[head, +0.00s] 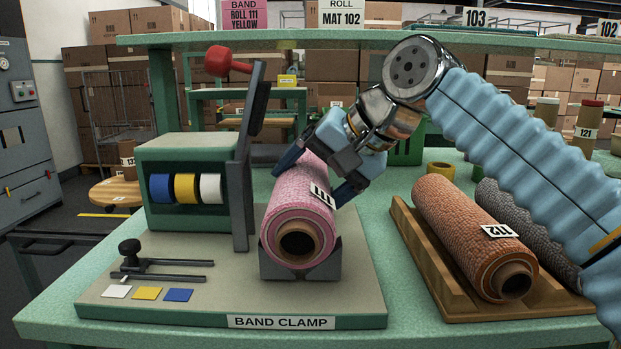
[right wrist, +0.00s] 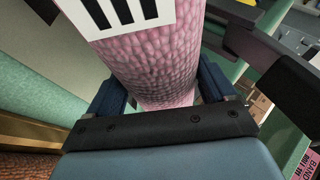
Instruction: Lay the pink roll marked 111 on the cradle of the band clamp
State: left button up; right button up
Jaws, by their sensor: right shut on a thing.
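The pink roll marked 111 (head: 299,208) sits in the dark cradle (head: 322,266) of the band clamp (head: 350,303), its open core end facing me. My right gripper (head: 318,178) is shut on the pink roll, with one finger on each side of it toward its far end. In the right wrist view the pink roll (right wrist: 150,62) lies between the two blue fingers, with part of its label in sight. The cradle's far part is hidden under the roll; I cannot tell whether the roll's full weight rests there. My left gripper is not in view.
The clamp's upright arm with a red knob (head: 229,62) stands raised left of the roll. A green box with blue, yellow and white bands (head: 184,188) is behind left. A wooden tray (head: 440,285) at right holds the orange roll 112 (head: 470,235) and a grey roll (head: 525,225).

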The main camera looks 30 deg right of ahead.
dwell(0.3)
jog(key=o, duration=1)
jog(key=shift+f, duration=0.1)
jog(key=p+v, duration=0.3)
jog(key=v, duration=1)
jog(key=shift+s+r, duration=0.3)
